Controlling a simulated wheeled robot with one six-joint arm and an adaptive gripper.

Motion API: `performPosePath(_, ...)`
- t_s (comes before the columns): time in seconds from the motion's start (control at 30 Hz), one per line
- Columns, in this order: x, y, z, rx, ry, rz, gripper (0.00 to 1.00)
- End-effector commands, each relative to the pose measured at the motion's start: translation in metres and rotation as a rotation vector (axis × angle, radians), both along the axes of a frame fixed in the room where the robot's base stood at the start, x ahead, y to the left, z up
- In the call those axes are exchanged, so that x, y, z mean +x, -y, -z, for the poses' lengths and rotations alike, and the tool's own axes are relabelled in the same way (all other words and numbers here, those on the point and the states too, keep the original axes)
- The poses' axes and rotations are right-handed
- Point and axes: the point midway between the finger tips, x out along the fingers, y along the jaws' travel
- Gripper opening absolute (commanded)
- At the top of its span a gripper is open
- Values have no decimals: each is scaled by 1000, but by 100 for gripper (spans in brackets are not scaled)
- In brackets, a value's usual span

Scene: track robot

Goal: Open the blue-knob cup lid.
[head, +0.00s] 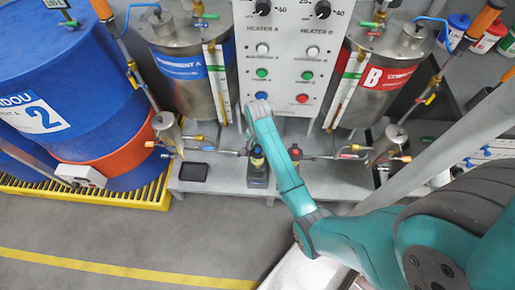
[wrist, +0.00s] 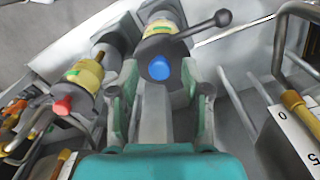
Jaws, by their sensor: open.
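The blue knob (wrist: 159,68) sits in the wrist view on the end of a dark grey fitting with a yellow label band (wrist: 160,28). A dark lever with a ball end (wrist: 222,18) reaches right from this fitting. I cannot tell the lid's exact outline or how far it is open. My gripper (wrist: 160,88) is open, with one finger on each side of the line to the blue knob. The knob shows between the fingertips, and I see no clear contact. In the head view, my arm hides most of the gripper near the yellow-banded fitting (head: 257,160).
A similar fitting with a red knob (wrist: 62,106) stands close on the left. Metal pipes and a white scale plate (wrist: 290,140) are at the right. In the head view, a control panel (head: 285,75) stands behind between two steel tanks, and a blue drum (head: 60,90) is at the left.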

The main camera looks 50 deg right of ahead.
Motion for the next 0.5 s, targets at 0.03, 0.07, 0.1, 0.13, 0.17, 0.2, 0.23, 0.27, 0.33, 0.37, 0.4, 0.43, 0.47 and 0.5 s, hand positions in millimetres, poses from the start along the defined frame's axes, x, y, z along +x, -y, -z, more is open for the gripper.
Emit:
performPosePath(0.03, 0, 0, 4, 1, -1, 0, 48)
performPosePath(0.07, 0, 0, 6, 0, 0, 0, 48)
performPosePath(0.1, 0, 0, 8, 0, 0, 0, 48)
performPosePath(0.13, 0, 0, 9, 0, 0, 0, 48)
performPosePath(0.17, 0, 0, 10, 0, 0, 0, 48)
performPosePath(0.2, 0, 0, 11, 0, 0, 0, 48)
performPosePath(0.23, 0, 0, 11, 0, 0, 0, 48)
performPosePath(0.27, 0, 0, 11, 0, 0, 0, 48)
performPosePath(0.33, 0, 0, 11, 0, 0, 0, 48)
performPosePath(0.37, 0, 0, 11, -1, 1, 0, 48)
performPosePath(0.4, 0, 0, 11, -1, 1, 0, 48)
performPosePath(0.43, 0, 0, 11, -1, 1, 0, 48)
performPosePath(0.47, 0, 0, 11, -1, 1, 0, 43)
performPosePath(0.5, 0, 0, 11, -1, 1, 0, 33)
